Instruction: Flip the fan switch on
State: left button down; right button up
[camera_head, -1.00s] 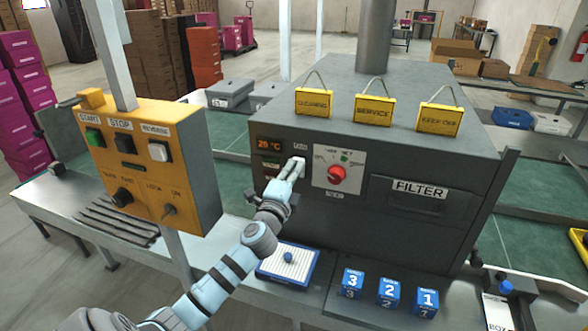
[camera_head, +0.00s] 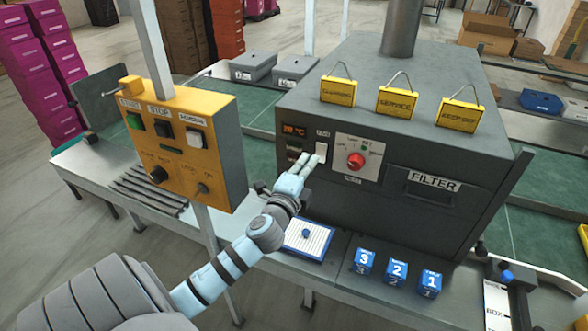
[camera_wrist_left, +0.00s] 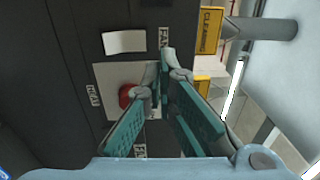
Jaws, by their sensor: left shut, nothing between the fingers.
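The fan switch (camera_head: 321,149) is a white rocker under a small label on the dark machine front (camera_head: 420,225), left of the red knob (camera_head: 355,161). My left gripper (camera_head: 314,161) is shut and empty, its fingertips at the switch's lower part in the head view and partly covering it. In the left wrist view, the switch (camera_wrist_left: 125,41) shows as a white plate beside a FAN label. The left gripper (camera_wrist_left: 170,62) there points past the red knob (camera_wrist_left: 127,96), its tips to the right of the switch. I cannot tell whether they touch the panel. My right gripper is not in view.
A yellow control box (camera_head: 180,150) on a post stands left of my left arm. A blue-rimmed white tray (camera_head: 307,239) and blue numbered blocks (camera_head: 397,272) sit on the ledge below. Yellow signs (camera_head: 397,102) stand on the machine top.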

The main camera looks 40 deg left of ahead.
pick_arm(q)
jog(key=shift+a+r+v, duration=0.1)
jog(key=shift+r+v, duration=0.05)
jog(key=shift+v, duration=0.75)
jog(key=shift+a+r+v, duration=0.1)
jog(key=shift+r+v, duration=0.1)
jog(key=shift+v, duration=0.7)
jog(key=shift+a+r+v, duration=0.1)
jog(key=shift+r+v, duration=0.05)
jog(key=shift+v, duration=0.75)
